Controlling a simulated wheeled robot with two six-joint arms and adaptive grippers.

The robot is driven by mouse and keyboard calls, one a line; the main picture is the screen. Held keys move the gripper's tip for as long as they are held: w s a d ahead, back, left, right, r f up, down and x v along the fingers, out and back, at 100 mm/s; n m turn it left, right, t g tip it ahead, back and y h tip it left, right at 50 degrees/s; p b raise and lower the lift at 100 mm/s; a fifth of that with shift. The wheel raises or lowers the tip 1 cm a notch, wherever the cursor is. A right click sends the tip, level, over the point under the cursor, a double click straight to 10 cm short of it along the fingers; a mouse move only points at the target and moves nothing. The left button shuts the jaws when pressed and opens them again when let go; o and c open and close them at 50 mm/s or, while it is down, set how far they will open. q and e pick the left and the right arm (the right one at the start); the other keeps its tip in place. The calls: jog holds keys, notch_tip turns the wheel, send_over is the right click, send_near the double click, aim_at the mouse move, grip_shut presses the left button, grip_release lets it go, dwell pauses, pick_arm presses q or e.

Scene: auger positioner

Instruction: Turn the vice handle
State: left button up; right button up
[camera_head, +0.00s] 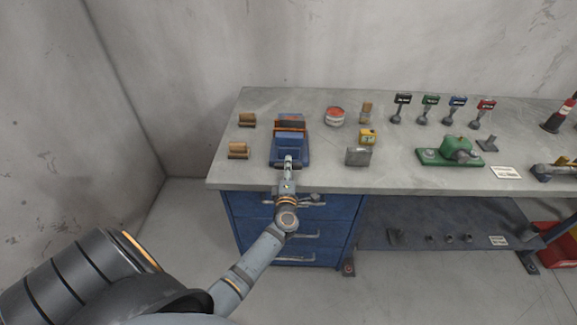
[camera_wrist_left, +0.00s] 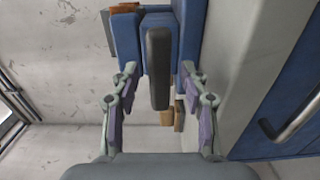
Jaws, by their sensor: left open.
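The blue vice (camera_head: 290,150) sits near the front edge of the grey workbench, with orange-brown jaw parts at its back. In the left wrist view its blue body (camera_wrist_left: 126,35) fills the top middle. A dark grey rounded bar, which looks like the vice handle (camera_wrist_left: 158,90), sticks out between my fingers. My left gripper (camera_head: 289,163) is at the front of the vice, open, with one finger on each side of the bar. Gaps show between bar and fingers. In the head view the gripper hides the handle. My right gripper is not in view.
Wooden blocks (camera_head: 238,151) stand left of the vice. A red-and-white tin (camera_head: 334,116), a yellow block (camera_head: 367,136) and a grey block (camera_head: 358,156) stand right of it. A green device (camera_head: 450,151) sits farther right. Blue drawers with handles (camera_head: 296,237) are below the bench.

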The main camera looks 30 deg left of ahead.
pick_arm(q)
jog(key=shift+w+a, duration=0.4)
jog(key=shift+w, duration=0.2)
jog(key=c, duration=0.7)
grip_shut()
